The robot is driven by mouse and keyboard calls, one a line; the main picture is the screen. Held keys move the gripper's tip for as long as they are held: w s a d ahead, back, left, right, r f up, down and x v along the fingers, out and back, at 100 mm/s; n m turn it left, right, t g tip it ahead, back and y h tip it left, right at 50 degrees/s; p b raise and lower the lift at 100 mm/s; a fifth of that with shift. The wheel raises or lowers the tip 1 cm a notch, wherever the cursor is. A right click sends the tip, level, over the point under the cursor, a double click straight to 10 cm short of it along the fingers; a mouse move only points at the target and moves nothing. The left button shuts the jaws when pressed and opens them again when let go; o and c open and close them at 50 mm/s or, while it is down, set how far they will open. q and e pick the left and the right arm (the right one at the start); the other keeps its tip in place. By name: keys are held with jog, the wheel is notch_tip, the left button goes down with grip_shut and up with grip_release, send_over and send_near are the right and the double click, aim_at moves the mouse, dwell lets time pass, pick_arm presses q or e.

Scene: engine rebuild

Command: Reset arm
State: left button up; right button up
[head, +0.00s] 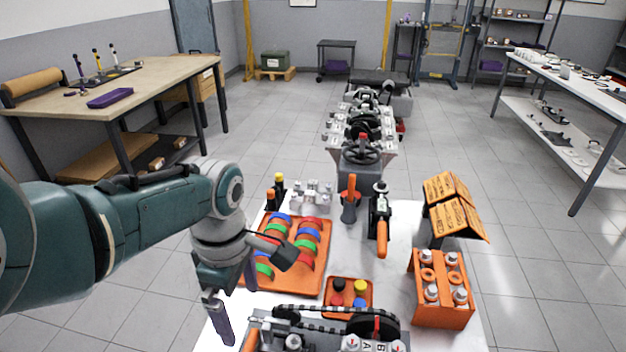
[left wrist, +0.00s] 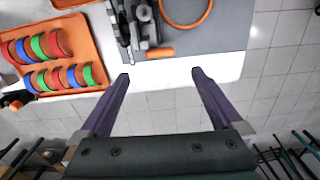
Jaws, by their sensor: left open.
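My left gripper (head: 232,300) is open and empty, its fingers pointing down near the left front edge of the white table. In the left wrist view its two purple fingers (left wrist: 160,76) stand wide apart with nothing between them. My left arm comes in from the left in the head view. My right gripper does not show.
An orange tray (head: 325,285) of coloured rings lies beside the gripper. An engine assembly with a chain (head: 330,322) is at the table front. A workbench (head: 150,80) is at left; the floor between is clear.

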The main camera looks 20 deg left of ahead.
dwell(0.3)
pick_arm(q)
jog(key=s+d+r+m+t+p, duration=0.1)
jog(key=s+d+r+m+t, duration=0.15)
jog(key=s+r+m, duration=0.6)
jog(key=s+d+r+m+t, duration=0.1)
jog(key=s+d+r+m, duration=0.2)
jog(key=s+r+m, duration=0.8)
notch_tip(320, 180, up, 23)
jog(key=w+m+p, duration=0.2)
jog(key=m+p, duration=0.1)
jog(key=p, duration=2.4)
jog(key=shift+a+p, duration=0.3)
jog(key=shift+p, duration=0.1)
jog(key=shift+f, duration=0.1)
